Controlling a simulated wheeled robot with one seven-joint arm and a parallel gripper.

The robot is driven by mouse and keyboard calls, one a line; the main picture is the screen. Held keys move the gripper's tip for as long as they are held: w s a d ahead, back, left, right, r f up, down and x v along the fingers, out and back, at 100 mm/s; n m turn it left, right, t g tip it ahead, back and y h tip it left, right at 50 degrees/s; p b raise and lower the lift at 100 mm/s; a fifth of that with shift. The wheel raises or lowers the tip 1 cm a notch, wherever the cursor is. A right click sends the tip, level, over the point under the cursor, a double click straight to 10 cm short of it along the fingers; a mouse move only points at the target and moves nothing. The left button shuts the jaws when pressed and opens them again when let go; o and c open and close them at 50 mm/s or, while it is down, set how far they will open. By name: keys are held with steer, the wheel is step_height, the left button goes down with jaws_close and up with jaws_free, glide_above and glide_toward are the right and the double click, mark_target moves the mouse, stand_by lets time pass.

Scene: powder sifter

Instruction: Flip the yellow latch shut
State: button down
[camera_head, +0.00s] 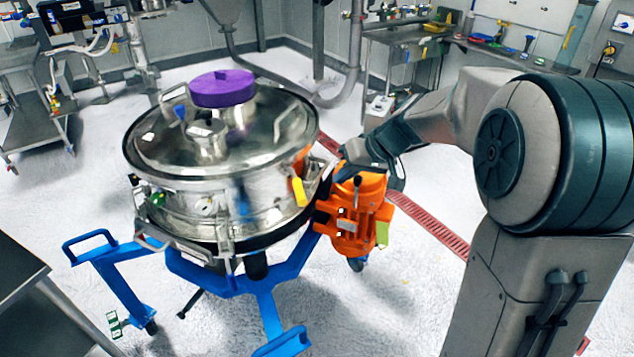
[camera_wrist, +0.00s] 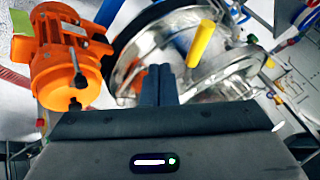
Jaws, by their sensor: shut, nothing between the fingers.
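The yellow latch (camera_head: 299,192) is on the right side of the round steel sifter (camera_head: 215,185), below its lid. In the head view its handle stands near upright, slightly tilted. In the wrist view the latch (camera_wrist: 201,43) sticks out just right of and beyond my fingertips. My gripper (camera_wrist: 159,72) is shut and empty, with a visible gap between it and the latch. In the head view my gripper's fingers are hard to make out behind the orange motor. I cannot tell from these views whether the latch's hook is engaged.
The orange motor (camera_head: 355,212) sits right of the sifter, close to my arm; it also shows in the wrist view (camera_wrist: 68,62). A purple cap (camera_head: 222,88) tops the lid. A blue wheeled frame (camera_head: 265,290) carries the sifter. Open floor lies around it.

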mark_target(296, 184)
steer(key=a+f+p, duration=0.2)
steer(key=a+f, duration=0.1)
steer(key=a, duration=0.3)
steer(key=shift+f, duration=0.15)
stand_by(0.3)
